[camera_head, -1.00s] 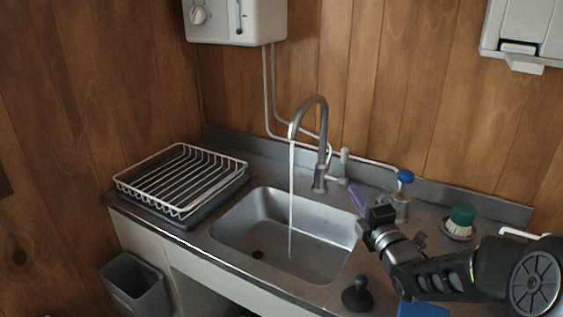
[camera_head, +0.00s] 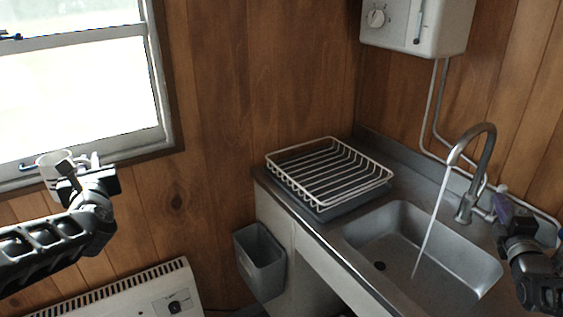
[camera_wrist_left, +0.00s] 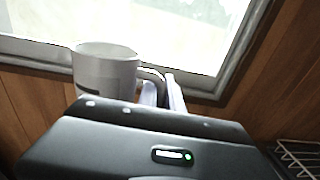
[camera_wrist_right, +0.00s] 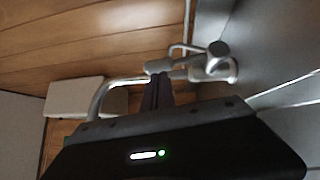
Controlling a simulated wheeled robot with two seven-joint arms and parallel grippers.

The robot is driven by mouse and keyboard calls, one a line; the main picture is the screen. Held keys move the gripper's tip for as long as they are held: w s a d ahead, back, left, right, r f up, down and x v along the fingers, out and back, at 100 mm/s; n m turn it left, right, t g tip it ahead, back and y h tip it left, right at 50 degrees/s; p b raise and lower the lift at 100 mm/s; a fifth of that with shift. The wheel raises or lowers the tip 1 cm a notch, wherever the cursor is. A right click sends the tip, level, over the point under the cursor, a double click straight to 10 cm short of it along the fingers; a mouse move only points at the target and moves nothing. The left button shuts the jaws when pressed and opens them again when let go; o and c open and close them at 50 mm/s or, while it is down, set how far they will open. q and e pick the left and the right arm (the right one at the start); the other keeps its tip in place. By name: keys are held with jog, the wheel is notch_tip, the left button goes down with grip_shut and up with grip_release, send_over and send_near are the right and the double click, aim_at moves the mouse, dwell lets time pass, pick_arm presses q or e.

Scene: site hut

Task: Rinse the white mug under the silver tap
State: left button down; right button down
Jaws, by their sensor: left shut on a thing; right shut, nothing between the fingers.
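The white mug (camera_head: 52,170) is held in my left gripper (camera_head: 90,168) at the far left, in front of the window. In the left wrist view the mug (camera_wrist_left: 103,70) looks upright, and my left gripper (camera_wrist_left: 163,92) is shut on its handle. The silver tap (camera_head: 483,150) curves over the sink (camera_head: 355,238), and a stream of water falls from it into the basin. My right gripper (camera_head: 506,205) is shut and empty near the tap's base at the right. The right wrist view shows the tap (camera_wrist_right: 112,95) beyond its closed fingers.
A white wire dish rack (camera_head: 328,175) stands left of the sink. A grey bin (camera_head: 260,262) hangs at the counter's left end. A heater (camera_head: 130,290) stands below the window. A white water heater box (camera_head: 415,25) is on the wall. The space between mug and rack looks clear.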

pick_arm(q)
notch_tip(320, 180, down, 3)
jog(key=b, duration=0.3)
pick_arm(e)
jog(key=shift+w+d+r+m+g, duration=0.3)
jog(key=shift+w+d+r, duration=0.1)
jog(key=shift+d, duration=0.2)
pick_arm(q)
jog(key=shift+f, duration=0.1)
